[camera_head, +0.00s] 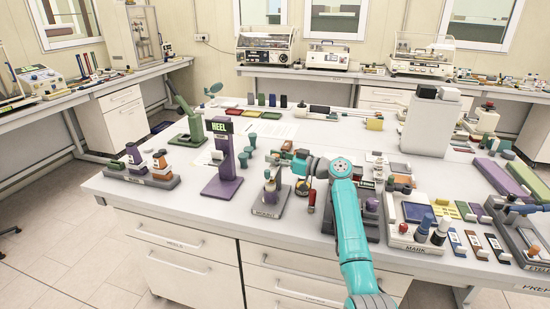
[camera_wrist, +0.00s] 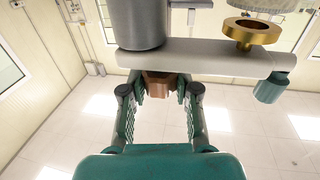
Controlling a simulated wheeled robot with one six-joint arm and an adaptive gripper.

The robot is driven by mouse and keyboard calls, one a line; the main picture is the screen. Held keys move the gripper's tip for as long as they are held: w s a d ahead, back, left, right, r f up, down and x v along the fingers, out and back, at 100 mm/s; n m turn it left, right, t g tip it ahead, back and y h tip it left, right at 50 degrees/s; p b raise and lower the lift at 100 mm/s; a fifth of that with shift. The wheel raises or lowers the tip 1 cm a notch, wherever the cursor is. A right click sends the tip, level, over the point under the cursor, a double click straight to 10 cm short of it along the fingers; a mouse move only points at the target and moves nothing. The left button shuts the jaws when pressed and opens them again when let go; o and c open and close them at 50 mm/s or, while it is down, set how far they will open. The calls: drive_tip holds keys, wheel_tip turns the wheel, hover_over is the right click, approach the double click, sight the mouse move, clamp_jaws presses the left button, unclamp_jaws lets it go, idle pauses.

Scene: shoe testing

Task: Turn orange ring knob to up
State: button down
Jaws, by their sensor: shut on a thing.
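In the wrist view, my gripper (camera_wrist: 160,92) has its two fingers on either side of a copper-orange knob (camera_wrist: 157,83) and is shut on it. The knob sits below a pale horizontal bar; its ring shape and its turn angle cannot be made out. In the head view, my gripper (camera_head: 280,159) reaches left over the front of the table, at the top of a small fixture with a grey base (camera_head: 268,209).
A grey cylinder (camera_wrist: 136,22) and a brass ring (camera_wrist: 252,30) are close above my gripper. In the head view, a purple HEEL stand (camera_head: 222,186) stands to the left. Small bottles and a MARK fixture (camera_head: 415,240) crowd the right.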

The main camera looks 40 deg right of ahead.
sight(275, 155)
drive_tip(key=c, duration=0.8)
unclamp_jaws()
wheel_tip(275, 155, up, 10)
drive_tip(key=shift+f, duration=0.1)
